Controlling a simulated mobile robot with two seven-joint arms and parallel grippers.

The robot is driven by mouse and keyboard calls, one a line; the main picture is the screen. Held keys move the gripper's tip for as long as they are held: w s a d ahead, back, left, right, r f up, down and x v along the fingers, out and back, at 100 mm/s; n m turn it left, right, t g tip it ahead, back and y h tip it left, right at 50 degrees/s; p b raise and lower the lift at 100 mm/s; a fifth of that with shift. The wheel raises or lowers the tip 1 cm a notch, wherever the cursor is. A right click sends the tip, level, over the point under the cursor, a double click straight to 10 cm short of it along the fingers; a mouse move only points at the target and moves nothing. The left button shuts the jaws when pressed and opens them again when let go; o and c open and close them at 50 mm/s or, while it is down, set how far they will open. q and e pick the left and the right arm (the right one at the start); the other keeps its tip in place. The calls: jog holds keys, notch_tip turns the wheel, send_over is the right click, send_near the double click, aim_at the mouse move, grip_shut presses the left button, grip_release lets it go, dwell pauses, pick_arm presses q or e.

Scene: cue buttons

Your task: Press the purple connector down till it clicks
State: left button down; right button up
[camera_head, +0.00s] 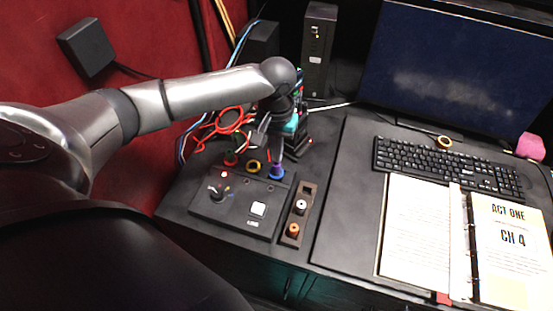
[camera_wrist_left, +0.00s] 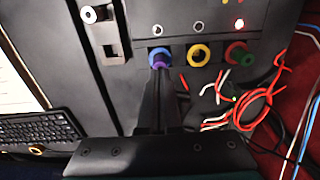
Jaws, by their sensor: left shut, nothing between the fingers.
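The purple connector (camera_head: 277,171) sits at the back right of the black control box (camera_head: 205,207), in a row with a yellow connector (camera_head: 253,167) and a green connector (camera_head: 231,158). My left gripper (camera_head: 279,157) is shut and empty, pointing down from above with its tips at the purple connector. In the left wrist view the purple connector (camera_wrist_left: 160,58) shows just beyond the shut fingertips (camera_wrist_left: 159,74). I cannot tell whether the tips touch it. My right gripper is in neither view.
Loose red and white wires (camera_wrist_left: 250,105) lie behind the green connector. A narrow panel with small connectors (camera_head: 298,215) stands right of the box. A keyboard (camera_head: 440,165), an open binder (camera_head: 440,235) and a monitor (camera_head: 460,70) are farther right.

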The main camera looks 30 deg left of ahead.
aim_at(277, 164)
pick_arm(q)
jog(key=shift+f, duration=1.05)
dwell(0.6)
notch_tip(277, 164, up, 7)
jog(key=p, duration=0.9)
dwell(0.4)
dwell(0.4)
